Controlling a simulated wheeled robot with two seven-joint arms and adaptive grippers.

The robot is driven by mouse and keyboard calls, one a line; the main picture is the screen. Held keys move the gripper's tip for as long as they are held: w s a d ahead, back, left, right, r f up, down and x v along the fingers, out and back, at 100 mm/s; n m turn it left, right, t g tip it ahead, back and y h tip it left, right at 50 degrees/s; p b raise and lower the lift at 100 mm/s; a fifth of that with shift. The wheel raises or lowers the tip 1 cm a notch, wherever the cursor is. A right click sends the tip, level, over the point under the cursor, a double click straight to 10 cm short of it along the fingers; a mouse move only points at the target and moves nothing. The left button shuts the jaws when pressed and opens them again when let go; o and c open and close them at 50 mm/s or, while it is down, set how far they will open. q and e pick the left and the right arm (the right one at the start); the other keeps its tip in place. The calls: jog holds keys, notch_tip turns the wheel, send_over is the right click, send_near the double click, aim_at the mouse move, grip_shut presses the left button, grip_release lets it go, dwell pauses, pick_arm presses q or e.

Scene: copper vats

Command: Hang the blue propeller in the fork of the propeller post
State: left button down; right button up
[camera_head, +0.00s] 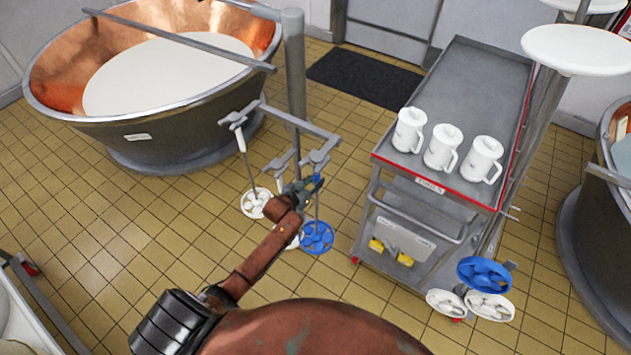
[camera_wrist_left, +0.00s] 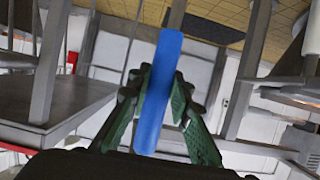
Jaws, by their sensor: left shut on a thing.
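The blue propeller (camera_head: 317,237) has a blue round head low down and a thin shaft rising from it. My left gripper (camera_head: 303,187) is shut on its blue upper part; in the left wrist view the blue grip (camera_wrist_left: 160,90) stands between the two green fingers (camera_wrist_left: 163,105). The grey propeller post (camera_head: 296,70) has a side arm with several forks. The rightmost fork (camera_head: 319,158) is just above my gripper and the shaft; I cannot tell whether the propeller rests in it. A white propeller (camera_head: 255,203) hangs from the left fork. Another white propeller (camera_head: 294,241) is partly hidden behind my arm.
A copper vat (camera_head: 190,125) with white contents stands behind the post. On the right, a grey trolley (camera_head: 480,85) carries white jugs (camera_head: 442,147). Another blue propeller (camera_head: 484,272) and white ones (camera_head: 489,305) are at lower right. Tiled floor (camera_head: 90,210) is open at left.

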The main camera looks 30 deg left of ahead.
pick_arm(q)
jog(key=shift+w+r, duration=0.1)
jog(key=c, duration=1.7)
grip_release()
jog(key=shift+f, duration=0.3)
jog(key=v, duration=1.2)
jog(key=shift+r, duration=0.25)
jog(key=s+a+f+g+y, duration=0.1)
jog(key=s+f+g, duration=0.1)
jog(key=s+f, duration=0.75)
jog(key=s+a+f+g, duration=0.15)
jog(key=s+f, duration=0.25)
jog(key=f, duration=1.1)
jog(key=s+f+g+y, duration=0.1)
jog(key=s+f+g, duration=0.2)
jog(key=s+f, duration=0.65)
jog(key=s+d+f+g, duration=0.2)
jog(key=s+f, duration=0.4)
jog(key=s, duration=0.4)
jog(key=s+d+f+g, duration=0.2)
jog(key=s+f, duration=0.4)
jog(key=s, duration=0.5)
jog(key=s+d+f+g, duration=0.2)
jog(key=s+d+f, duration=0.1)
jog(key=s+f, duration=0.4)
jog(key=shift+s+h, duration=0.3)
jog(key=shift+s, duration=1.4)
